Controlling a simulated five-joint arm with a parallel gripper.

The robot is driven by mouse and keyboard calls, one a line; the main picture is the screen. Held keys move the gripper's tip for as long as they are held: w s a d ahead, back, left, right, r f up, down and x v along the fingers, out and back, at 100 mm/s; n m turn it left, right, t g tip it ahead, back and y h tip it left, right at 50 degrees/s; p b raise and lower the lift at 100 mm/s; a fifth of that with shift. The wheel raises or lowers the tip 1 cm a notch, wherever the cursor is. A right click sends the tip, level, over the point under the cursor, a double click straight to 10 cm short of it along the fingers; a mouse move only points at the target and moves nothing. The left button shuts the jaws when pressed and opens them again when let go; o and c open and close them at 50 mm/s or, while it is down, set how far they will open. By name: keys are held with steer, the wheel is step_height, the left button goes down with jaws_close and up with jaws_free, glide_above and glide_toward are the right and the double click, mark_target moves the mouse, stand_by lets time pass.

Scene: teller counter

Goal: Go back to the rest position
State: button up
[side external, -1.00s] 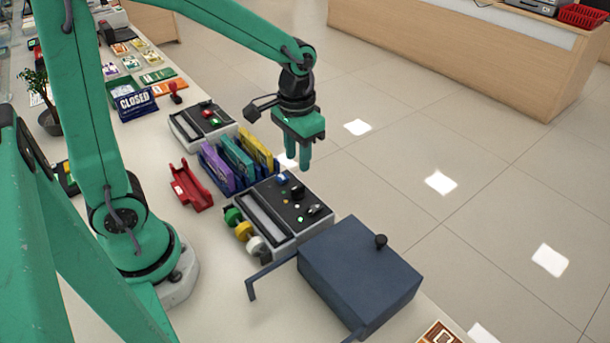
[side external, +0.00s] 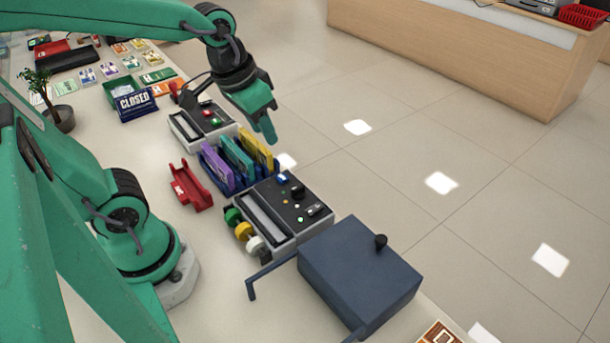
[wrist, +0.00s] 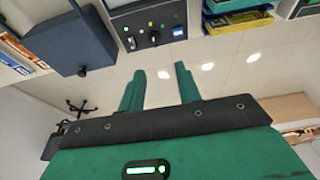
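My gripper (side external: 268,128) hangs in the air beyond the counter's far edge, above and behind the holder with colored folders (side external: 236,165). It is tilted, with its fingers pointing down and to the right in the side view. In the wrist view my gripper (wrist: 158,85) shows two green fingers spread apart with nothing between them.
A grey device with knobs (side external: 290,208) and a blue box with a black knob (side external: 362,275) stand on the counter. A second device (side external: 203,124), a red holder (side external: 190,188), a CLOSED sign (side external: 136,104) and a potted plant (side external: 52,100) stand nearby.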

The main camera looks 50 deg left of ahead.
steer(key=shift+s+a+r+t, duration=0.15)
steer(key=shift+s+r+t, duration=0.25)
steer(key=shift+s, duration=0.35)
steer(key=shift+s+a+r+t, duration=0.1)
steer(key=shift+s+r+t, duration=0.25)
steer(key=shift+s, duration=0.4)
steer(key=shift+s+a+r+t, duration=0.2)
steer(key=shift+s+r, duration=0.25)
steer(key=shift+s, duration=0.3)
